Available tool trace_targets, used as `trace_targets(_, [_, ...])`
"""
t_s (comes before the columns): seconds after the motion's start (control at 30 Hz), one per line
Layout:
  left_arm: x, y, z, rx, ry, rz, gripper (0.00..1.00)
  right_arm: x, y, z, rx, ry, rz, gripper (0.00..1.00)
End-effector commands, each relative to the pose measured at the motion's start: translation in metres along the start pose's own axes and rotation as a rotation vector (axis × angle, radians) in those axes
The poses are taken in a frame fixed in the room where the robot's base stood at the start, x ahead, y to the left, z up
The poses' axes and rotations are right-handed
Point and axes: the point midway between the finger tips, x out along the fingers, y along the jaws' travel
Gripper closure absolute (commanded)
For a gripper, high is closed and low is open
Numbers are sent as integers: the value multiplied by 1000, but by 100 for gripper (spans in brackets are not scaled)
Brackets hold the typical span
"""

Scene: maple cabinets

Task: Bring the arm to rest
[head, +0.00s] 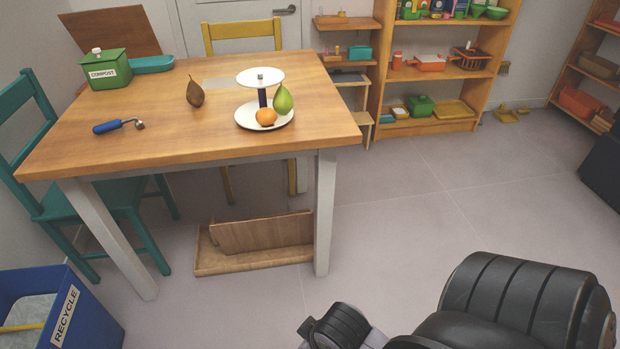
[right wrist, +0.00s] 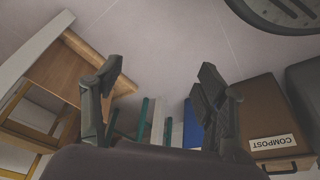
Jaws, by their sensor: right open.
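My right gripper (right wrist: 160,70) shows in the right wrist view with its two dark fingers spread wide and nothing between them. The grey floor lies beyond the fingers. Dark links of my right arm (head: 520,300) fill the lower right of the head view, where that gripper's fingers cannot be made out. My left gripper is in neither view.
A wooden table (head: 200,135) stands at left, holding a two-tier stand (head: 243,116) with fruit, a brown pear (head: 195,93), a green compost box (head: 106,72) and a blue-handled tool (head: 108,127). A recycle bin (head: 95,318) stands front left. The floor (head: 430,210) right of the table is clear.

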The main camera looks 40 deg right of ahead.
Motion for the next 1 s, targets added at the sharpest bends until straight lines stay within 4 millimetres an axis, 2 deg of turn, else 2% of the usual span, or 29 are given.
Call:
trace_targets(0.5, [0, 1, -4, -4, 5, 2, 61, 1, 0, 0, 0, -2, -1, 34])
trace_targets(0.6, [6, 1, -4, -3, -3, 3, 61, 6, 0, 0, 0, -10, -1, 34])
trace_targets(0.67, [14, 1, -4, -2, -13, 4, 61, 14, -1, 0, -1, -19, -3, 34])
trace_targets(0.77, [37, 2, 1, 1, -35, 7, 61, 36, -2, 4, -3, -41, -6, 34])
trace_targets(0.87, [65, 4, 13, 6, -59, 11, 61, 65, -4, 17, -7, -65, -10, 34])
trace_targets(1.0, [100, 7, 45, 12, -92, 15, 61, 99, -7, 48, -13, -98, -14, 34])
